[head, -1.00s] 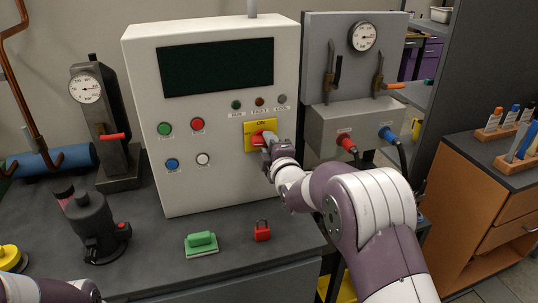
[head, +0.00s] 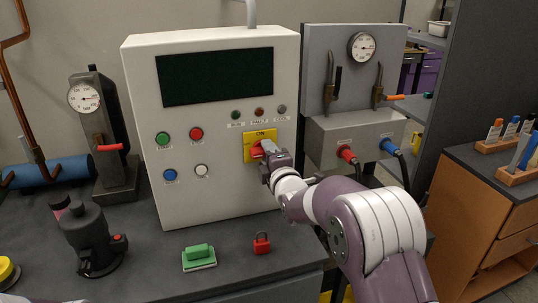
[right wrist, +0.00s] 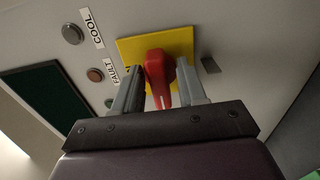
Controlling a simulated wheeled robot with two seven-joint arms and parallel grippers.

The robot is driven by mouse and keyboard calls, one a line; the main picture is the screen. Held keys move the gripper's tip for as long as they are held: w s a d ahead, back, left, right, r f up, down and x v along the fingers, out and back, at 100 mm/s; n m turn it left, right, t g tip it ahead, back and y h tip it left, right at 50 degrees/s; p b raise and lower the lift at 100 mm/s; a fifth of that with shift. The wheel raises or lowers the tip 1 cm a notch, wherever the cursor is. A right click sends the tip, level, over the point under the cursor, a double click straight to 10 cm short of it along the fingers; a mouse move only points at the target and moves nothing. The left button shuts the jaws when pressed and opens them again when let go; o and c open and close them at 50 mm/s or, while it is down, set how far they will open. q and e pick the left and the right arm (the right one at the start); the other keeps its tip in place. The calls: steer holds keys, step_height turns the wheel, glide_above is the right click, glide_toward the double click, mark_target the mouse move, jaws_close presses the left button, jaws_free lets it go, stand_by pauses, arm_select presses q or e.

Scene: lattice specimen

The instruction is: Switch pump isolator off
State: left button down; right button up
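The pump isolator is a red rotary handle (head: 255,153) on a yellow plate (head: 250,159) marked ON, on the front of a white control cabinet (head: 229,194). My right gripper (head: 266,149) is at the handle and hides part of it. In the right wrist view the red handle (right wrist: 159,75) stands between the two grey fingers (right wrist: 160,88), one on each side. Narrow gaps show beside the handle's lower part; contact at its wider upper part cannot be told. The handle's exact angle is partly hidden. My left gripper is out of view.
A red padlock (head: 261,244) and a green block (head: 199,255) lie on the dark bench before the cabinet. Push buttons (head: 196,133) and lamps (head: 259,112) surround the plate. A grey box with red and blue plugs (head: 348,155) is to the right.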

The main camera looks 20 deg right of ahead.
steer(key=shift+s, duration=0.15)
steer(key=s+b, duration=0.2)
steer(key=s, duration=1)
steer(key=shift+s+d, duration=0.2)
stand_by(0.9)
